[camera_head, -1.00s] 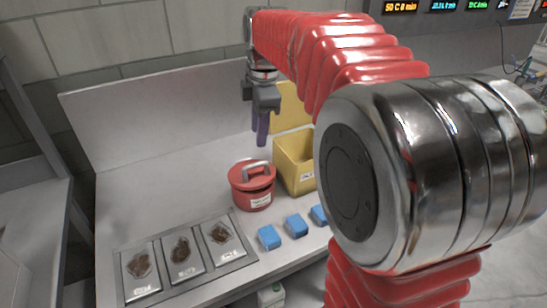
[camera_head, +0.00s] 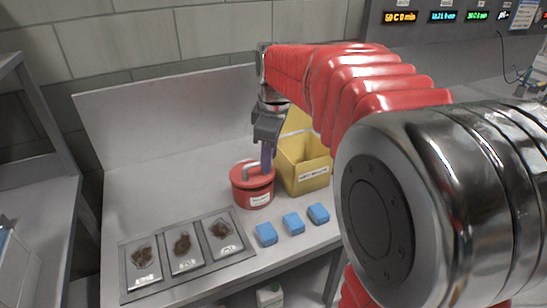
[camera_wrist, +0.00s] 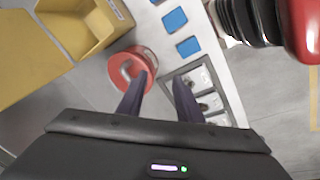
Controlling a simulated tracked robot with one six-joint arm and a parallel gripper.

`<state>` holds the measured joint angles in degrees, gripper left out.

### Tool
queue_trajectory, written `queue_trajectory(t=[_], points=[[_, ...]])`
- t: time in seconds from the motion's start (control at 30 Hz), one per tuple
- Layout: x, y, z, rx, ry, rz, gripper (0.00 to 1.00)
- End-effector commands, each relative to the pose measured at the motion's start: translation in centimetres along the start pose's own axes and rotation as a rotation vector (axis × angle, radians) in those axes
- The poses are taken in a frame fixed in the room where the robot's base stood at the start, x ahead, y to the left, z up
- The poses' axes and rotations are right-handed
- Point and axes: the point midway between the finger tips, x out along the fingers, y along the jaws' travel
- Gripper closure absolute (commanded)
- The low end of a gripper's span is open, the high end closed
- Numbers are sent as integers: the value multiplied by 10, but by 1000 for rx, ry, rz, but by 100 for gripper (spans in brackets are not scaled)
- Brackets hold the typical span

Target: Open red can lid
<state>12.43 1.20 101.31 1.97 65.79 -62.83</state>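The red can (camera_head: 262,199) stands on the counter, with a white label on its front. Its red lid (camera_head: 238,172) with a grey arched handle (camera_head: 251,170) is on top. My gripper (camera_head: 267,166) points down over the right side of the lid, close to the handle; contact cannot be told. In the wrist view my gripper (camera_wrist: 160,77) is open with nothing between its purple fingers. There the left finger overlaps the edge of the red can (camera_wrist: 118,65), and the right finger is off to its right.
A yellow open-lidded bin (camera_head: 310,179) stands right behind the can. Several blue blocks (camera_head: 293,223) lie in front. A grey tray (camera_head: 200,265) with labelled brown samples is at front left. My red arm reaches in from the right. The counter left of the can is clear.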

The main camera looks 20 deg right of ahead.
Motion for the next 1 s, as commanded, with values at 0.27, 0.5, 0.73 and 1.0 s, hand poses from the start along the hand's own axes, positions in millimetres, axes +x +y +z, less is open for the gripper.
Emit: queue_trajectory(t=[0.27, 0.5, 0.73, 1.0], points=[[0, 0, 2, 6, 0, 1, 75], [-11, -22, 4, 78, 15, 24, 91], [-25, -71, 11, 249, 54, 64, 100], [-31, -132, 25, 468, 121, 100, 100]])
